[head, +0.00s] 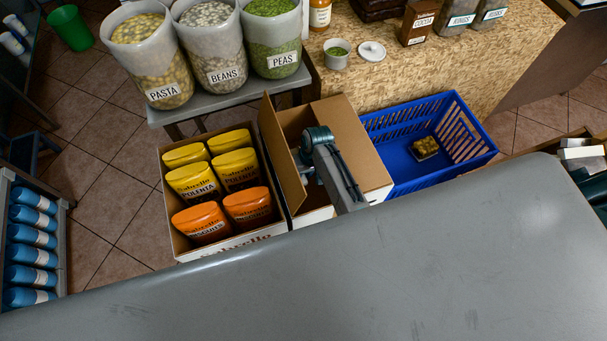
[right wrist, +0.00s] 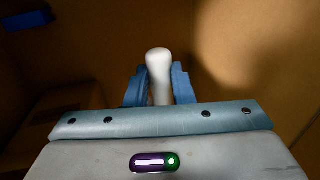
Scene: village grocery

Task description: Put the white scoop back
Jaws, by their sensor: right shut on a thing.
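In the right wrist view my right gripper (right wrist: 159,88) has its two blue fingers shut on the white handle of the scoop (right wrist: 158,62). The handle's rounded end points up between the fingers. The rest of the scoop is hidden. Brown cardboard walls surround the gripper there. In the head view my right arm (head: 325,155) reaches down into an open cardboard box (head: 367,150), and my fingers and the scoop are hidden. My left gripper is not in view.
Left of the box is a carton (head: 243,239) of yellow and orange packets. Right of it is a blue crate (head: 467,165) with a small item inside. Behind stand tubs of pasta (head: 150,55), beans (head: 213,45) and peas (head: 272,35). A raised flap (head: 283,160) stands beside my arm.

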